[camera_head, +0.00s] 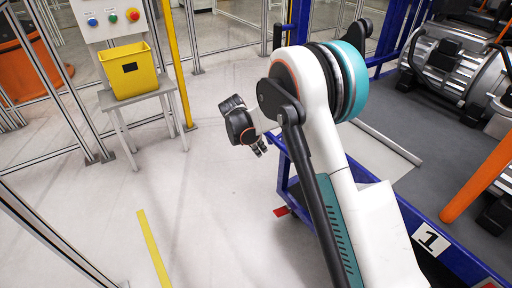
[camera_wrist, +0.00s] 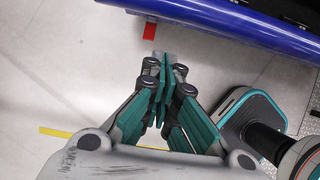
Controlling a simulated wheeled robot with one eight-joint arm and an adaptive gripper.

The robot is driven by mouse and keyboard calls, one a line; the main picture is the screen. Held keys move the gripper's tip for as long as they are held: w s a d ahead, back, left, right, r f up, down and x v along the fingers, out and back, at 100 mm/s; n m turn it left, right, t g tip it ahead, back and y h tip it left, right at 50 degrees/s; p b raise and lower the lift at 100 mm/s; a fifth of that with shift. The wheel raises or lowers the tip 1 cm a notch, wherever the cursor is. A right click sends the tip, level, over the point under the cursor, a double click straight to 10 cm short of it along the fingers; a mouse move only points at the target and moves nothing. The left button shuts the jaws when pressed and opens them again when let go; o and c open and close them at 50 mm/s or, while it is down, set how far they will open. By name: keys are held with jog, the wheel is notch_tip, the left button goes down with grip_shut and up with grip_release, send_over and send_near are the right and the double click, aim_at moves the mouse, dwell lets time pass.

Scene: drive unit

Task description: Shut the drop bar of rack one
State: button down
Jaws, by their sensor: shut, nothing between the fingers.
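Rack one is a blue frame with a white "1" plate (camera_head: 431,238), at the lower right of the head view. Its blue rail (camera_head: 284,170) runs behind my arm, which hides part of it. In the wrist view a thick blue rail (camera_wrist: 235,22) crosses the top right. A red piece (camera_wrist: 149,31) sits just below the rail there; a red piece (camera_head: 281,211) also shows low on the rack in the head view. I cannot tell which part is the drop bar. My gripper (camera_head: 260,151) is shut and empty, left of the rack; its fingertips (camera_wrist: 161,62) appear apart from the rail.
A yellow bin (camera_head: 125,70) on a small grey table stands at the upper left, below a button panel. A yellow post (camera_head: 173,60) stands beside it. Large motors (camera_head: 445,60) and an orange bar (camera_head: 482,180) are at the right. The floor left of the rack is clear.

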jog(key=d, duration=0.1)
jog(key=w+d+b, duration=0.1)
jog(key=b, duration=0.1)
jog(key=shift+w+d+r, duration=0.25)
jog(key=shift+w+d, duration=0.05)
jog(key=shift+d, duration=0.1)
jog(key=shift+r, duration=0.1)
